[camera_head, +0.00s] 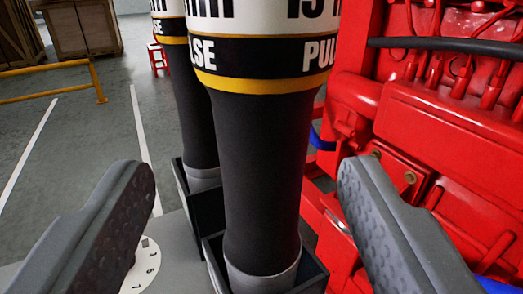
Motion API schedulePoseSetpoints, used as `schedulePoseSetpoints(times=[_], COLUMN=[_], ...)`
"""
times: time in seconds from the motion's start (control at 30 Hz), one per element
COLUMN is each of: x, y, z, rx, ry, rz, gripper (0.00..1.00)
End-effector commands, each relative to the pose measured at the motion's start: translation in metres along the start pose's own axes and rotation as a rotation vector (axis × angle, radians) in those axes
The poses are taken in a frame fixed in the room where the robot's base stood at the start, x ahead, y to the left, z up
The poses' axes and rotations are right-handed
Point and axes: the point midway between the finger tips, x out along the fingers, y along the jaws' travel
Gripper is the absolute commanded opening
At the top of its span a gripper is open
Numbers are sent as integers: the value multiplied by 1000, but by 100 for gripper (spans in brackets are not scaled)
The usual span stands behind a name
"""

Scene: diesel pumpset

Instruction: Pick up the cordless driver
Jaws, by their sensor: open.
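A cordless driver (262,150) stands upright between the fingers of my gripper (247,180). It has a dark grey tapered grip, a black and yellow band lettered "PULSE" and a white upper body. Its top is cut off by the frame. Its light grey foot sits in a black square holder (216,252). My gripper is open, with one ridged grey finger on each side of the grip; a gap shows on both sides. A second, similar tool (193,115) stands close behind it to the left, in its own black holder, partly hidden.
A red engine (440,150) with pipes and a black hose fills the right side, close to my right finger. A grey surface with a white numbered dial (143,266) lies at lower left. A yellow rail (60,82), crates (82,28) and a red stool (158,58) stand farther back.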

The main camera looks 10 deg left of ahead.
Motion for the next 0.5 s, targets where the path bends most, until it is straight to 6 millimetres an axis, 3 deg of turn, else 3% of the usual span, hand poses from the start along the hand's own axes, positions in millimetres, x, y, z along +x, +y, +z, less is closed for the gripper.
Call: schedulePoseSetpoints(times=[0.27, 0.5], x=[10, 36], y=[2, 9], z=[0, 2], rx=[0, 1], ry=[0, -2], rz=[0, 1], gripper=[61, 61])
